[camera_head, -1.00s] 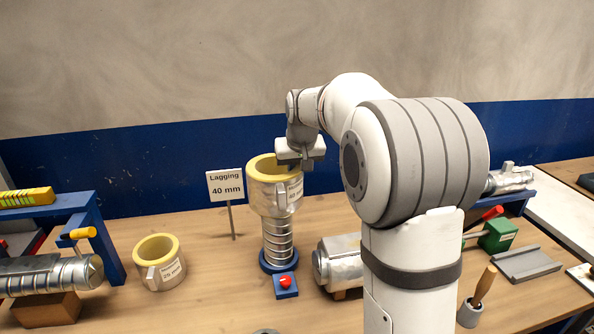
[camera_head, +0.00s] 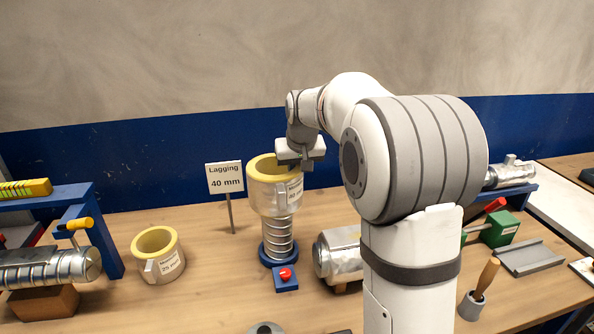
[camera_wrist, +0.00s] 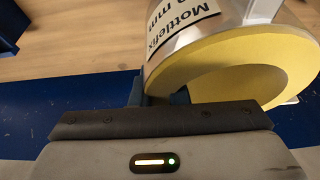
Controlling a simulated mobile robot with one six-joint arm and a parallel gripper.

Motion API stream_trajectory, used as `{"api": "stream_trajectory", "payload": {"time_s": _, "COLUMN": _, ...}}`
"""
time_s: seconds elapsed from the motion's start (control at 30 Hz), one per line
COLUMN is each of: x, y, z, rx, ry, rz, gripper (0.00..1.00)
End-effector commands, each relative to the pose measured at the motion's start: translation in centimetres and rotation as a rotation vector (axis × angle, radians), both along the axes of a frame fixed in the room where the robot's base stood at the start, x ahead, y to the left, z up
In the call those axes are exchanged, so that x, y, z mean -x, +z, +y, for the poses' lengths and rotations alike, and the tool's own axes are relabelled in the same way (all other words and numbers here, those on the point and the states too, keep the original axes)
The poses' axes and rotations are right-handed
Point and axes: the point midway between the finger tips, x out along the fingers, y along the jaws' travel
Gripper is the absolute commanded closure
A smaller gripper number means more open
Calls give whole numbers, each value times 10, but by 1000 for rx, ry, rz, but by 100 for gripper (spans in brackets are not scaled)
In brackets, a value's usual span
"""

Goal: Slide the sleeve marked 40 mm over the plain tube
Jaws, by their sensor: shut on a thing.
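The large silver sleeve (camera_head: 268,202) with a yellow lining stands upright over the ribbed metal tube (camera_head: 278,238), which rises from a round blue base (camera_head: 278,256). The tube's lower part shows below the sleeve; its top is hidden, seemingly inside the sleeve. My gripper (camera_head: 293,168) is shut on the sleeve's wall at its right upper rim. The wrist view shows the sleeve's yellow end (camera_wrist: 225,65) and part of its label, with the jaws (camera_wrist: 158,95) at the rim. The label's number is partly cut off there.
A sign (camera_head: 225,178) reading "Lagging 40 mm" stands left of the tube. A smaller 25 mm sleeve (camera_head: 158,255) sits further left. A silver-wrapped cylinder (camera_head: 337,255) lies close on the right.

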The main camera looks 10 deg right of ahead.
Motion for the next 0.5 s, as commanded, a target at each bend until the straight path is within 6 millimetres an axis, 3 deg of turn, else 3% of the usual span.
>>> {"api": "stream_trajectory", "payload": {"time_s": 0.5, "x": 0, "y": -14, "z": 0, "rx": 0, "ry": 0, "rz": 0, "gripper": 100}}
